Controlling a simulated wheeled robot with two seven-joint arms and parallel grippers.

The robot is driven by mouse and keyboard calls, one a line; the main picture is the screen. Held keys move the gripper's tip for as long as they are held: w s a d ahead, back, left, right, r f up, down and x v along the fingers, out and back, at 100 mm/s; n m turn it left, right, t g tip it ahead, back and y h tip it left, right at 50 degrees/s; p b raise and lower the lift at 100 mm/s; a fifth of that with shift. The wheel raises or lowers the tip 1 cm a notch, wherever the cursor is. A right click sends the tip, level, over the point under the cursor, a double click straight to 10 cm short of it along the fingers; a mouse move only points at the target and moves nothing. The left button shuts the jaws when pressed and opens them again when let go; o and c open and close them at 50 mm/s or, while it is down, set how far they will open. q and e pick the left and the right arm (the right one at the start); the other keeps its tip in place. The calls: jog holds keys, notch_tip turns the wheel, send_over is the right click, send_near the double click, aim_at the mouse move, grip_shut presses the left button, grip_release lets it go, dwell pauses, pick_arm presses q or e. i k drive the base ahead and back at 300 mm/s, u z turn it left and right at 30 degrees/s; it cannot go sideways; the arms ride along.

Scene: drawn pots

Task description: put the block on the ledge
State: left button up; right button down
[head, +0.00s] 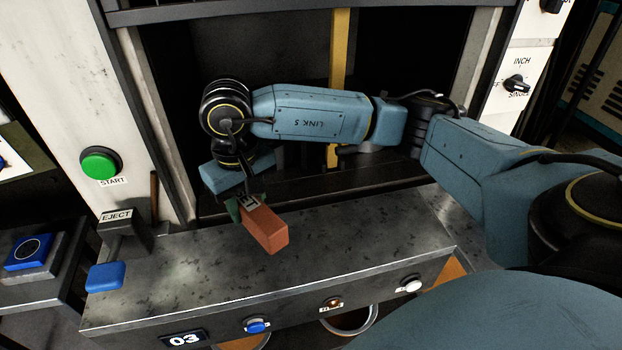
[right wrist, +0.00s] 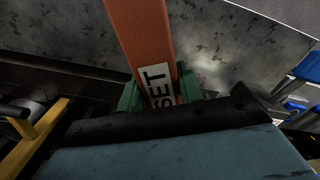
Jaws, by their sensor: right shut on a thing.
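The block (head: 266,231) is an orange-red bar with a white label on it. It also shows large in the right wrist view (right wrist: 142,40), where the label reads "SET". My right gripper (head: 243,204) has green fingers and is shut on the labelled end of the block. The block's free end points toward the front, over the grey metal ledge (head: 370,230). I cannot tell whether the block touches the ledge or hangs above it. My left gripper is not in view.
A green START button (head: 100,163) is on the left post. A blue-handled EJECT lever (head: 105,276) stands at the ledge's left end. A dark machine opening with a yellow upright bar (head: 339,60) lies behind the ledge. The ledge's right half is clear.

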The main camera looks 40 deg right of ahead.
aim_at(306, 255)
jog(key=z, duration=2.95)
jog(key=k, duration=0.95)
jog(key=u, duration=1.9)
jog(key=i, duration=0.5)
